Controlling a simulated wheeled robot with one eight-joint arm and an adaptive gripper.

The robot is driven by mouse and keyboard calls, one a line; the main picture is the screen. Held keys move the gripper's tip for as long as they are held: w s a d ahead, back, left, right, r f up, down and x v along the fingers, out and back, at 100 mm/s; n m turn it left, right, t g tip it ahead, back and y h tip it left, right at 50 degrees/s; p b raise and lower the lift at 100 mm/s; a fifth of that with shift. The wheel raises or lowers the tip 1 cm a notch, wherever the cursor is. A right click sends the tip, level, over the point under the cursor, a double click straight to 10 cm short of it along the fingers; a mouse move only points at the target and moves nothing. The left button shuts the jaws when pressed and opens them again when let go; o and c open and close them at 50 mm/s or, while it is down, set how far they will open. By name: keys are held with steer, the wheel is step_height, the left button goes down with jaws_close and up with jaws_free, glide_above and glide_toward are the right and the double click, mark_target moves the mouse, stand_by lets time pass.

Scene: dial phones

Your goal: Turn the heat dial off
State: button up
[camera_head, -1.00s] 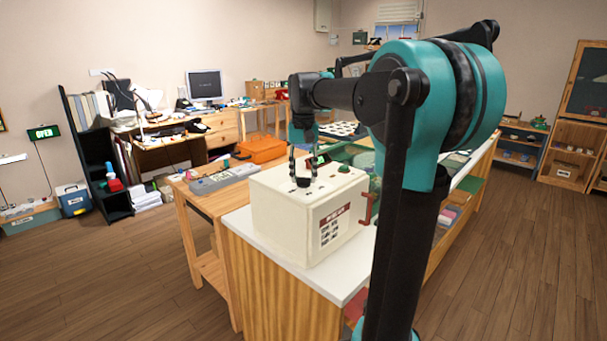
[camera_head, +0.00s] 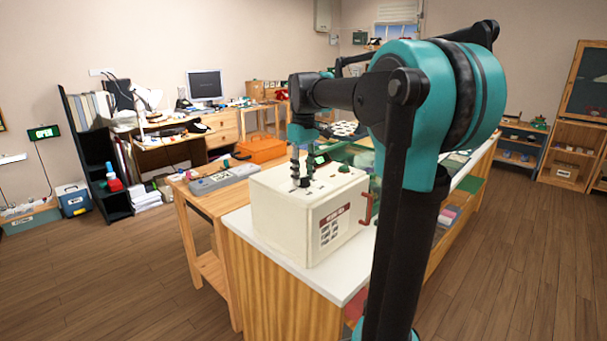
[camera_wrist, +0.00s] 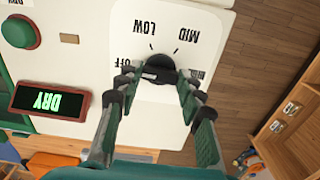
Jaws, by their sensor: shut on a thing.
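The heat dial (camera_wrist: 158,66) is a round black knob on the cream machine's top panel, in the upper middle of the wrist view. Labels for OFF, LOW and MID show around it, and a further label at the right is partly covered. My gripper (camera_wrist: 158,76) is shut on the dial, one finger on each side. In the head view my gripper (camera_head: 300,180) points down onto the top of the cream machine (camera_head: 285,222), where its fingers hide the dial. I cannot tell exactly which mark the dial points to.
A lit DRY display (camera_wrist: 49,101) and a green button (camera_wrist: 19,32) sit left of the dial in the wrist view. A red handle (camera_head: 369,208) sticks out from the machine's right side. A grey device (camera_head: 222,179) lies on the wooden table behind.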

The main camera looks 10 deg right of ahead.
mark_target(304, 178)
steer(key=shift+n, duration=0.4)
steer(key=o, duration=1.2)
steer(key=shift+c, duration=0.2)
step_height(304, 178, up, 12)
